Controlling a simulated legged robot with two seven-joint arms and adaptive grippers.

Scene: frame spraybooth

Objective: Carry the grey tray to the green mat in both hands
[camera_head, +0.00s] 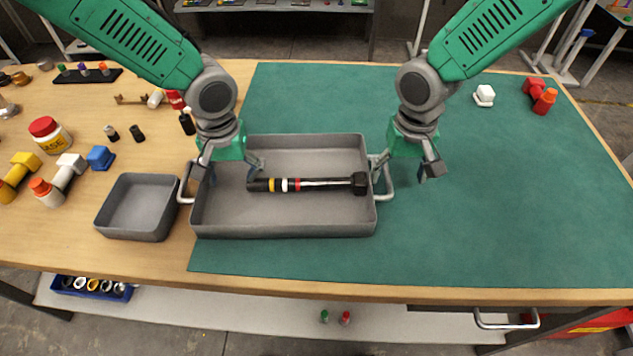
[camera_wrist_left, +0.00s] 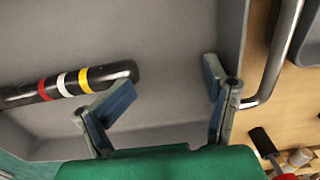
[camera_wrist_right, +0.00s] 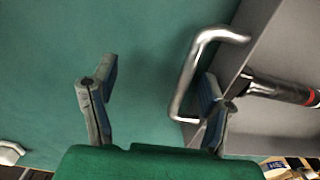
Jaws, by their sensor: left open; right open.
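The grey tray (camera_head: 285,231) lies flat, mostly on the green mat (camera_head: 470,240), with its left end by the mat's left edge. A black torque-wrench-like tool (camera_head: 310,185) with yellow, white and red bands lies in it. My left gripper (camera_head: 230,172) is open over the tray's left end; in the left wrist view (camera_wrist_left: 165,90) the left handle (camera_wrist_left: 278,55) is right of both fingers, not between them. My right gripper (camera_head: 405,172) is open at the right handle (camera_head: 388,182); in the right wrist view (camera_wrist_right: 160,80) this handle (camera_wrist_right: 188,85) lies between the fingers, nearer the tray-side one.
A smaller grey bin (camera_head: 138,207) stands close left of the tray. Bottles, dumbbell-like parts and a blue block (camera_head: 100,158) are on the wood at left. A white nut (camera_head: 484,95) and red part (camera_head: 539,95) lie at the mat's far right. The mat's right half is mostly clear.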

